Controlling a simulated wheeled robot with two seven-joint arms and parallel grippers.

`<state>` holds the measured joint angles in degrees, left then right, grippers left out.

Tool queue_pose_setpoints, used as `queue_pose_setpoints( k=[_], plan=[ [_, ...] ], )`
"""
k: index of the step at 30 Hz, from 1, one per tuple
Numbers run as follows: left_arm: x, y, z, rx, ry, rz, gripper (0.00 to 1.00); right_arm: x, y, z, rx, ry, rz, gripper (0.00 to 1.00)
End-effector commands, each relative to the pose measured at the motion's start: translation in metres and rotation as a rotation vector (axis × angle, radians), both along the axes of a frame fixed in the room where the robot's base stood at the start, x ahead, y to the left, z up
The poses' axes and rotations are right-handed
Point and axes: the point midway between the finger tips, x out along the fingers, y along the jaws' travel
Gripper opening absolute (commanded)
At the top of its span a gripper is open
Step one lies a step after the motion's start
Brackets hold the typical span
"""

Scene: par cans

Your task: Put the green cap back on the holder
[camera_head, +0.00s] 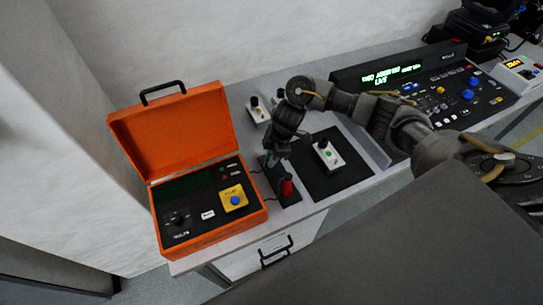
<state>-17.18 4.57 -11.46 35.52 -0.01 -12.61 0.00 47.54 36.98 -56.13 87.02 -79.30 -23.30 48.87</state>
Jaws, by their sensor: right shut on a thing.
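My right gripper (272,158) reaches in from the right and points down over the far part of a narrow black holder (291,200). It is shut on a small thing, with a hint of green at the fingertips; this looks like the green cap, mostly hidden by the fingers. I cannot tell whether the cap touches the holder. A red cap (287,187) stands upright on the near part of the holder. My left gripper is not in view.
An open orange case (255,217) with a control panel stands left of the holder. A white box with a black knob and green button (328,155) sits on a black mat (347,182) to the right. Another white switch box (257,112) stands behind. A large console (440,90) is at the back right.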

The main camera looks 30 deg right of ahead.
Motion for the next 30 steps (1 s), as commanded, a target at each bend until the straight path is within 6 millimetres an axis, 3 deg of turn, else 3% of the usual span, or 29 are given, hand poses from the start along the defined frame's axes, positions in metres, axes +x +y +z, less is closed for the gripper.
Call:
queue_pose_setpoints(
  k=[11,12,18,26,30],
  plan=[
    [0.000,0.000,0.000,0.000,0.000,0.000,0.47,0.000,0.000,-0.005,0.000,0.000,0.000,0.03],
    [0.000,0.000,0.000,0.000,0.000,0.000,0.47,0.000,0.000,-0.006,0.000,0.000,0.000,0.26],
    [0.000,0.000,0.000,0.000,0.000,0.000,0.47,0.000,0.000,-0.005,0.000,0.000,0.000,0.50],
    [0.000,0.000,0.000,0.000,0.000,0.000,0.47,0.000,0.000,-0.005,0.000,0.000,0.000,0.50],
    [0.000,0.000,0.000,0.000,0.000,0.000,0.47,0.000,-0.003,0.007,0.001,-0.003,0.000,0.50]
  ],
)
